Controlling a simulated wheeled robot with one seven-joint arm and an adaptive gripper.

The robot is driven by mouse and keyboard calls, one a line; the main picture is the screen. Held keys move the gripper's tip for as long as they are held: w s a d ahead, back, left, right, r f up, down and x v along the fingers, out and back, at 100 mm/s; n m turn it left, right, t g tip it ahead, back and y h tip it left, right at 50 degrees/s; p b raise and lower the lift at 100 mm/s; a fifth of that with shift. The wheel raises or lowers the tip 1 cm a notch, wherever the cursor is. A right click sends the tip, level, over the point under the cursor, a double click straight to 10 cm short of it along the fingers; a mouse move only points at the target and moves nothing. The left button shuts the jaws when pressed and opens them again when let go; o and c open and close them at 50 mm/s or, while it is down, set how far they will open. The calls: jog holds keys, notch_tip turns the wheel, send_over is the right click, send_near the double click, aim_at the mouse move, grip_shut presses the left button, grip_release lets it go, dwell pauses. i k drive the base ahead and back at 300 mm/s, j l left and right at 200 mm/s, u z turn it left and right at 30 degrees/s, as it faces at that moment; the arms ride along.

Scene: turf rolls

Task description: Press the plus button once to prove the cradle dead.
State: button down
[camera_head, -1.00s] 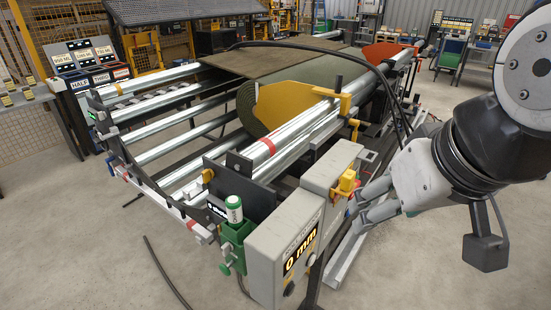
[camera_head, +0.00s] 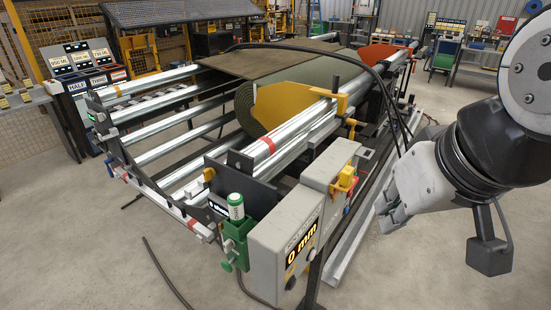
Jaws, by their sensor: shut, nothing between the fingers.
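The cradle (camera_head: 215,153) is a frame of long silver rollers carrying a green turf roll (camera_head: 328,72). A grey control box (camera_head: 268,258) at its near end shows "0 mm" on its display (camera_head: 302,242). Dark round controls (camera_head: 291,283) sit below the display; I cannot read a plus mark on any. A second grey box (camera_head: 330,165) behind it carries a yellow switch with a red part (camera_head: 346,179) and small coloured buttons on its right side. My gripper (camera_head: 386,216) is shut and empty, right of this box and apart from it. Its fingertips are partly foreshortened.
A green holder (camera_head: 237,243) with a white and green cylinder (camera_head: 236,207) stands left of the display box. Black cables arch over the roll. A silver rail (camera_head: 350,245) lies beneath my gripper. The floor to the right is clear.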

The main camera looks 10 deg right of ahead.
aim_at(312, 255)
jog(key=k+j+z, duration=0.4)
jog(key=k+j, duration=0.2)
jog(key=j, duration=0.2)
jog(key=k+j+z, duration=0.45)
jog(key=k+j, duration=0.15)
jog(key=k, duration=0.1)
